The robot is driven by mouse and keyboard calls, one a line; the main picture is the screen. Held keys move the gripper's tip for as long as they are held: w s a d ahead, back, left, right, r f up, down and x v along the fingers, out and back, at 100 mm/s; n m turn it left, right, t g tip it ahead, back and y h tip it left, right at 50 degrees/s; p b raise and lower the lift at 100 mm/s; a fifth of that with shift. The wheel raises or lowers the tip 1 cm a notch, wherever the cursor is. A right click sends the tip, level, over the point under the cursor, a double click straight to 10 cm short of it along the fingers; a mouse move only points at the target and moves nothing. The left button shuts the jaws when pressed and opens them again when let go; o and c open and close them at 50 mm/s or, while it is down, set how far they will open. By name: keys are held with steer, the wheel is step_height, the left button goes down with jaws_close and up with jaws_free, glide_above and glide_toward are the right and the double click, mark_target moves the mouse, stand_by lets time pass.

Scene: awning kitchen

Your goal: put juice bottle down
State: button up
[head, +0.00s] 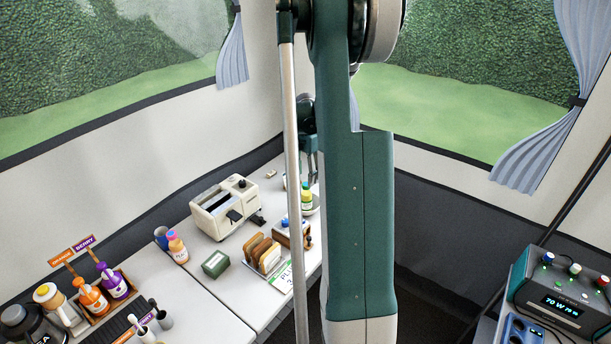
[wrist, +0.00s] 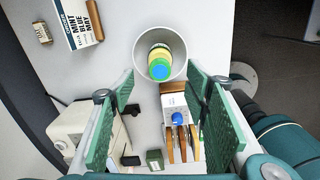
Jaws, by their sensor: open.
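A bottle with a green cap and a yellow body (head: 306,200) stands at the far right end of the white counter, partly hidden by my arm. In the wrist view, what looks like the same bottle (wrist: 159,66) shows from above, with green, blue and yellow parts, inside the rim of a round white container (wrist: 182,52). My gripper (wrist: 160,82) is open, its two green fingers spread on either side of the view with nothing between them. In the head view my gripper (head: 311,165) is just above the bottle, apart from it as far as I can tell.
A cream toaster (head: 222,211) stands left of the bottle. A green box (head: 215,264) and an orange-labelled bottle (head: 178,248) are farther left.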

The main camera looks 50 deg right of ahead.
steer(key=w+a+r+m+t, duration=0.1)
steer(key=a+r+m, duration=0.1)
steer(key=a+r, duration=0.65)
steer(key=a+r+m+t+h, duration=0.1)
steer(key=a+r+m, duration=0.2)
steer(key=a, duration=1)
steer(key=w+a+r+m+t, duration=0.1)
steer(key=a+r+m, duration=0.1)
steer(key=a+r, duration=0.65)
steer(key=s+a+m+t, duration=0.1)
steer(key=s+a+m, duration=0.2)
steer(key=a, duration=0.6)
steer(key=s+a+m+t, duration=0.1)
steer(key=s+a+m, duration=0.2)
steer(key=s+a, duration=0.4)
steer(key=s+a+f+m+t+y, duration=0.1)
steer(key=s+a, duration=0.5)
steer(key=a, duration=0.7)
steer(key=shift+m+t, duration=0.6)
steer(key=shift+m, duration=0.5)
steer(key=shift+s, duration=0.1)
